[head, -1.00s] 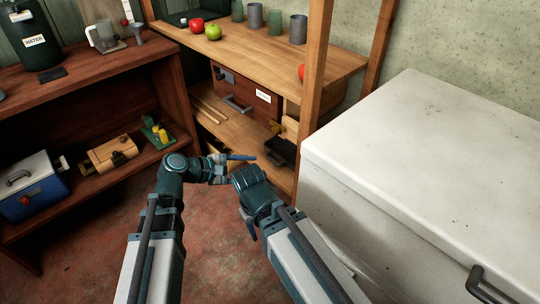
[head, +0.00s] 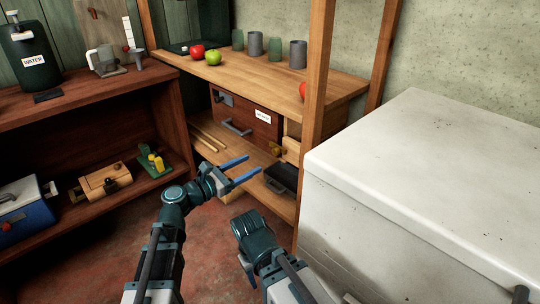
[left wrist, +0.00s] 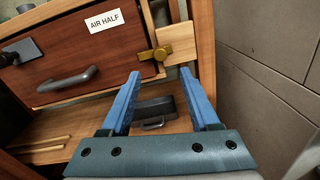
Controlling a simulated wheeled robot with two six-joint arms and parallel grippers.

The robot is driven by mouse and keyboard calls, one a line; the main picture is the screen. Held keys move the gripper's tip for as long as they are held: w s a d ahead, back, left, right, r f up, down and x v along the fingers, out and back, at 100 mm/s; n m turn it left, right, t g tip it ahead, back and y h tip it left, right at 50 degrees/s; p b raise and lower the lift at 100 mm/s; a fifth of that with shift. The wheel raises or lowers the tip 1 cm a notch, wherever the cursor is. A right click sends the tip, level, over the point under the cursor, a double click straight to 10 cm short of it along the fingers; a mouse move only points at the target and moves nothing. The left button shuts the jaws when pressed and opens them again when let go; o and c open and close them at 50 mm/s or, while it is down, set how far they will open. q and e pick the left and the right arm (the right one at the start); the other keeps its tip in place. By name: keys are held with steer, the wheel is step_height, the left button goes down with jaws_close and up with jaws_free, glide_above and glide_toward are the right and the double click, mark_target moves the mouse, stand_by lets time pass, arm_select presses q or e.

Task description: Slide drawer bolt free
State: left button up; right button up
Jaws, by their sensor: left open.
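The reddish-brown drawer (head: 232,112) is under the wooden counter, with a grey handle (head: 235,128) and a white label reading "AIR HALF" in the left wrist view (left wrist: 104,20). A brass bolt (left wrist: 154,54) sits at the drawer's right edge and reaches toward a pale wooden block (left wrist: 186,35); it also shows in the head view (head: 276,149). My left gripper (head: 247,168) is open and empty, its blue fingers pointing toward the bolt but apart from it. My right gripper (head: 245,268) is low in front, its fingers mostly hidden.
A black case (head: 282,178) and thin wooden rods (head: 207,132) lie on the shelf below the drawer. A wooden post (head: 314,110) and a white chest (head: 430,170) stand close on the right. Apples and cups stand on the counter (head: 262,75).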

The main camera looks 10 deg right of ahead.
mark_target(274, 152)
arm_select(q)
steer(key=x, duration=0.9)
jaws_close()
stand_by(1.3)
